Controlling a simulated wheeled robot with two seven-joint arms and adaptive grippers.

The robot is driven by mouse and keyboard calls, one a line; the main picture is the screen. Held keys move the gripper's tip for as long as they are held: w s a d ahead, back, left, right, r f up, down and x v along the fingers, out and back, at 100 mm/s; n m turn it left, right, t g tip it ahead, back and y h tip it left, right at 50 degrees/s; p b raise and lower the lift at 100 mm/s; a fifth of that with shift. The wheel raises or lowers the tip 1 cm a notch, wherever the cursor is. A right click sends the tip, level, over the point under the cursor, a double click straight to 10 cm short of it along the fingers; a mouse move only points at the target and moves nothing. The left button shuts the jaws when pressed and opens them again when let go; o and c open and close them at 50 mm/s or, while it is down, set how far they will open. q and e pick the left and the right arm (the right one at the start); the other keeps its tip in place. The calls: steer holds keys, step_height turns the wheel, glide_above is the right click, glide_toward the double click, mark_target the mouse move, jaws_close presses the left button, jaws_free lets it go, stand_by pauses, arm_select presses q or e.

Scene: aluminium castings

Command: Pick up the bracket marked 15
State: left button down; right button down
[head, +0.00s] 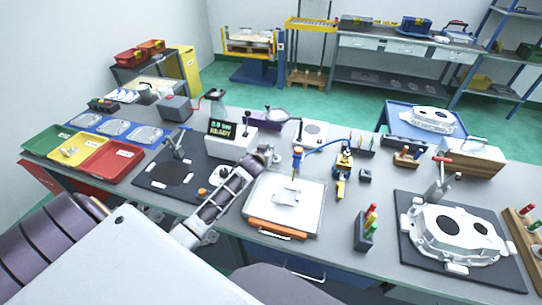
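A small pale metal piece (286,197) lies on a white board (260,213) with an orange front edge, in the middle of the bench. It may be the bracket, but no number 15 is readable on it. My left arm reaches from the lower left across the bench. Its far end, where my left gripper (271,157) seems to be, is above and left of the metal piece and apart from it. The fingers are too small to tell open from shut. My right gripper is not in view.
A black mat with a large casting (454,237) fills the bench's right end. Green, yellow and red trays (109,160) stand at the left. A display box (232,140) stands behind my arm. A dark block with coloured pegs (365,232) stands right of the board.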

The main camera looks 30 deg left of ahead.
arm_select(q)
steer(key=shift+r, duration=0.1)
steer(key=shift+r, duration=4.95)
